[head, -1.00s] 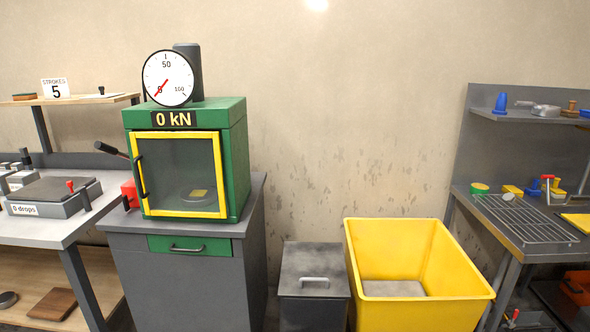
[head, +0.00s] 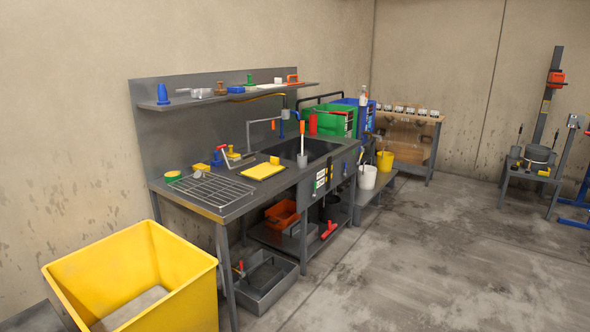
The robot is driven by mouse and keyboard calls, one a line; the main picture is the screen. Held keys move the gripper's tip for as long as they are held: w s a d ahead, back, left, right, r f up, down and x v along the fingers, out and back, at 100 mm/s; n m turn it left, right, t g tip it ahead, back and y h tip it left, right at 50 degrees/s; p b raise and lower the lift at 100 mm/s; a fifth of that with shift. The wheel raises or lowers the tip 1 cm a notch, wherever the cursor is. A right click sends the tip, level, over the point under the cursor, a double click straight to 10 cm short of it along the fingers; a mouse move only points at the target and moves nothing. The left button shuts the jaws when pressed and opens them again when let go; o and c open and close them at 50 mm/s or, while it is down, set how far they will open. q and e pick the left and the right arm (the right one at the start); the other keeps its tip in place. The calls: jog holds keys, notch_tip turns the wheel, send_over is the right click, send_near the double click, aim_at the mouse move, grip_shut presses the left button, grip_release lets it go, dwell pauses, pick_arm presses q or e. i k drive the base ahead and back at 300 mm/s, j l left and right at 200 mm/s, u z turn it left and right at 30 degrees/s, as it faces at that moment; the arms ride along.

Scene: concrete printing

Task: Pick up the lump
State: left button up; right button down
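I cannot make out a lump for certain in the head view. A large yellow bin (head: 185,262) stands at the lower left, with a grey surface (head: 130,308) showing at its bottom. A grey sink bench (head: 225,207) stands along the wall to the right of it. A yellow mat (head: 262,171) lies on the bench beside a wire rack (head: 208,190), with a small yellow-orange piece (head: 274,160) at its far edge. Neither of my grippers is in view.
Below the bench are a grey tray (head: 265,284) and an orange-red bin (head: 283,213). White (head: 367,177) and yellow (head: 385,160) buckets stand farther back. A small table with a pot (head: 537,154) is at the far right. The concrete floor at the centre right is clear.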

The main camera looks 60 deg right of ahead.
aim_at(198, 175)
jog(key=z, duration=1.25)
jog(key=i+l+u, duration=0.1)
jog(key=i, duration=0.2)
